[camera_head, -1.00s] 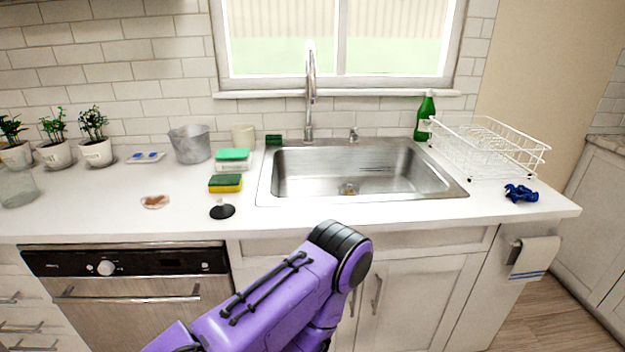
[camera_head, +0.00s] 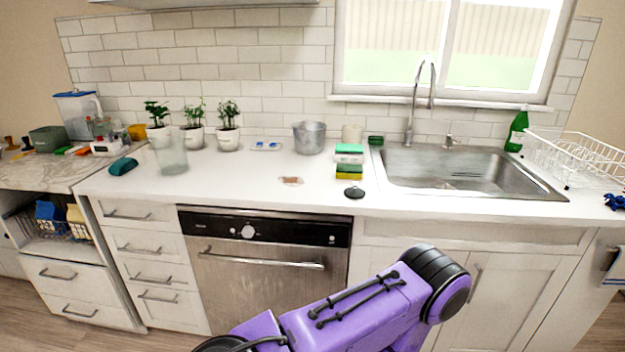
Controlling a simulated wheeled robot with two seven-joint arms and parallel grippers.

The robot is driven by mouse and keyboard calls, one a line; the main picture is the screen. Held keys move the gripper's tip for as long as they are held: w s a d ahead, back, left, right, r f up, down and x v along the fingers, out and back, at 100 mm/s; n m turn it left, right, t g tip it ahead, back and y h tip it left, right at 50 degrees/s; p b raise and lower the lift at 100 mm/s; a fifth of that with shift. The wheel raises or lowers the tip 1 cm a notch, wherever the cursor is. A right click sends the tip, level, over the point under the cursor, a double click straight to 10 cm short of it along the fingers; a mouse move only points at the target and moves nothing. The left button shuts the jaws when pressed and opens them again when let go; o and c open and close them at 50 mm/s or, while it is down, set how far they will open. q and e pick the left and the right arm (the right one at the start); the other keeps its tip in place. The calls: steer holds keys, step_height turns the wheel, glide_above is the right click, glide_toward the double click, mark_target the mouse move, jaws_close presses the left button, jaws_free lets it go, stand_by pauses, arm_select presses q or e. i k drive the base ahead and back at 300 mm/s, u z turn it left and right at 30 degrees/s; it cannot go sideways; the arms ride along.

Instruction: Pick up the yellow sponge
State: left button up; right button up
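A sponge with a yellow lower layer and a dark green top (camera_head: 349,171) lies on the white counter just left of the sink. Directly behind it is a green-topped item with a pale lower part (camera_head: 349,152); the two overlap in the picture. A purple arm of mine crosses the bottom of the view in front of the cabinets, below the counter edge. It is well apart from the sponge. No gripper fingers show in the picture.
The steel sink (camera_head: 560,196) and its tall faucet (camera_head: 419,100) are right of the sponge. A black stopper (camera_head: 354,193) lies in front of it, a brown-stained patch (camera_head: 291,181) to the left. A metal bucket (camera_head: 308,138) stands behind.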

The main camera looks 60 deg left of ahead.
mark_target(352, 171)
steer(key=k, duration=0.25)
steer(key=u, duration=1.1)
